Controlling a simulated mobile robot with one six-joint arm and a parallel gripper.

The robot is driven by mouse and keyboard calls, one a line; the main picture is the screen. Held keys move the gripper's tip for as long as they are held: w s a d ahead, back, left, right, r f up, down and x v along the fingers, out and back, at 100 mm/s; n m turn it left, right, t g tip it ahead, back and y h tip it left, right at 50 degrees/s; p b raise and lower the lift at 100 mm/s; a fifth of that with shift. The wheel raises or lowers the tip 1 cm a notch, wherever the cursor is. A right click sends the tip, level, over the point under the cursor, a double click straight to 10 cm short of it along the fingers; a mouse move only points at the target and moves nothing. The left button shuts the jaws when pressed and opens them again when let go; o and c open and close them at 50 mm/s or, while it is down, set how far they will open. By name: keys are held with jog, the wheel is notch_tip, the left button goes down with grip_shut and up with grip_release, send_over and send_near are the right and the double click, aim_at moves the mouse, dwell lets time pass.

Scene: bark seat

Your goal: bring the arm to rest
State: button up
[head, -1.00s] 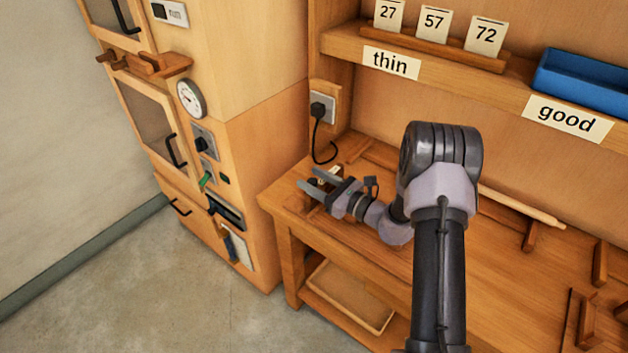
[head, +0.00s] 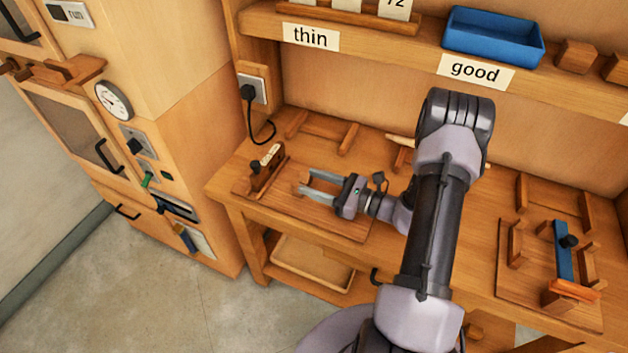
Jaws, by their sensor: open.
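My gripper (head: 312,186) is open, with its two fingers pointing left over the left part of the wooden bench (head: 385,262). Nothing shows between the fingers. A small wooden block with a pale top (head: 267,168) stands on a board (head: 335,222) just left of the fingertips, apart from them. My arm reaches from the lower middle of the head view up to a bent elbow and back down to the gripper.
A shelf with "thin" (head: 311,37) and "good" (head: 475,71) labels and a blue tray (head: 492,38) runs behind the arm. A cabinet with a gauge (head: 113,101) stands left. A fixture with a blue bar (head: 563,252) is at right. Floor (head: 130,290) is clear at lower left.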

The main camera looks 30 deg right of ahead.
jog(key=s+a+r+n+g+y, duration=0.1)
jog(key=s+a+r+n+g, duration=0.2)
jog(key=a+r+n+g, duration=0.4)
jog(key=s+a+r+n+g+y, duration=0.1)
jog(key=s+a+r+n+g, duration=0.4)
jog(key=a, duration=0.5)
jog(key=s+a+r+n+t+h, duration=0.1)
jog(key=s+r+n+t+h, duration=0.2)
jog(key=s+r+n+h, duration=0.7)
jog(key=s+n, duration=0.2)
jog(key=s, duration=0.1)
jog(key=shift+s+h, duration=0.25)
jog(key=shift+h, duration=0.05)
